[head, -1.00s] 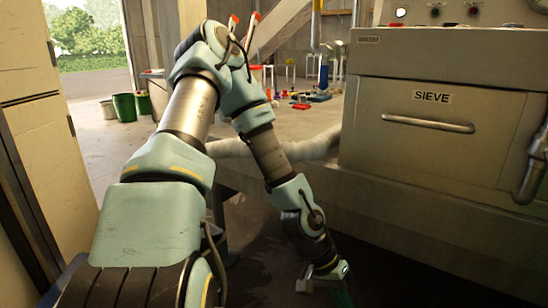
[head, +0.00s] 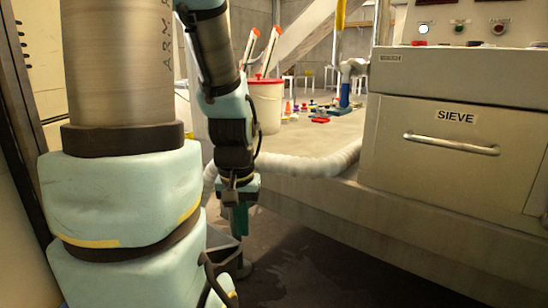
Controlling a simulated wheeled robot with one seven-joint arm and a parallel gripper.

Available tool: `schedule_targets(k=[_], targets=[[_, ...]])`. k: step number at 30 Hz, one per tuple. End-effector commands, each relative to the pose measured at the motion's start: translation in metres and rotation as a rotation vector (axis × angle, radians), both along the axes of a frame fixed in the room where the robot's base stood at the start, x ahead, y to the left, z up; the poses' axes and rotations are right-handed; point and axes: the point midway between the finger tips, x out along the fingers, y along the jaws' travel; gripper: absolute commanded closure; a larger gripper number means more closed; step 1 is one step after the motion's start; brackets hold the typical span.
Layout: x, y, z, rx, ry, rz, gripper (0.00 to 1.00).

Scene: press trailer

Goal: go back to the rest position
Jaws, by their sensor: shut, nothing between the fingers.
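My gripper (head: 239,228) hangs pointing down, left of the picture's middle, in front of the pale hose. Its green fingers are shut, with nothing seen between them. My forearm comes down from above to it, and my thick upper arm fills the left of the picture. The gripper is apart from the grey cabinet on the right. My arm hides part of the room behind it.
The grey cabinet with the SIEVE drawer (head: 440,150) stands right, its drawer shut. A pale hose (head: 310,166) runs along the bench (head: 340,132). A red-lidded white bucket (head: 266,106) stands behind my forearm. Dark floor (head: 320,260) lies clear at bottom middle.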

Motion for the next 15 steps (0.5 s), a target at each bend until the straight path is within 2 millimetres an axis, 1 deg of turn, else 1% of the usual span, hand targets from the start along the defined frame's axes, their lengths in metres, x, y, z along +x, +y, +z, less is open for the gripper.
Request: schedule_targets(k=[1,5,8,11,15], targets=[[0.000,0.000,0.020,0.000,0.001,-0.001,1.00],[0.000,0.000,0.045,0.000,0.001,-0.002,1.00],[0.001,0.000,0.069,0.000,0.001,-0.002,1.00],[0.001,0.000,0.098,0.001,0.001,-0.003,1.00],[0.001,-0.001,0.144,0.001,0.001,-0.003,1.00]])
